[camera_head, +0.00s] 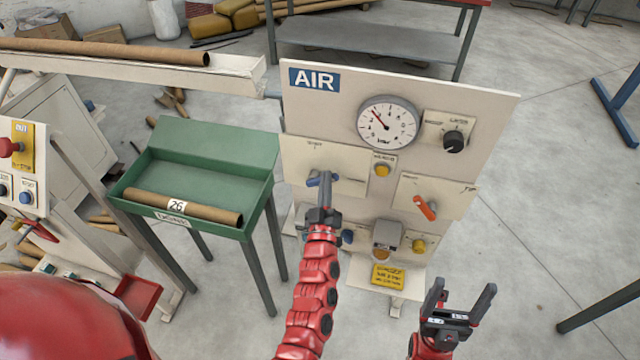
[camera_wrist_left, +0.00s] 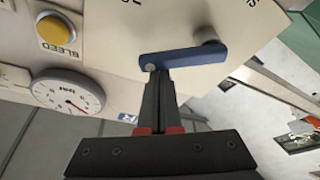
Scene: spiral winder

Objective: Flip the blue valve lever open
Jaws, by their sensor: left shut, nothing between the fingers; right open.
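The blue valve lever (camera_head: 318,181) is on the left side of the cream AIR panel, below the AIR sign. In the left wrist view the blue lever (camera_wrist_left: 183,57) runs across in front of the panel, with a round grey knob at one end. My left gripper (camera_head: 324,184) is shut with nothing between its fingers. In the left wrist view its fingertips (camera_wrist_left: 157,77) are at the lever's pivot-side or free end; I cannot tell which, and they look touching or very close. My right gripper (camera_head: 459,299) is open and empty, in front of the panel at lower right.
The panel also carries a gauge (camera_head: 388,122), a black knob (camera_head: 454,139), a yellow button (camera_head: 382,170) and an orange lever (camera_head: 425,207). A green tray table (camera_head: 205,165) with a cardboard tube (camera_head: 185,206) stands at left.

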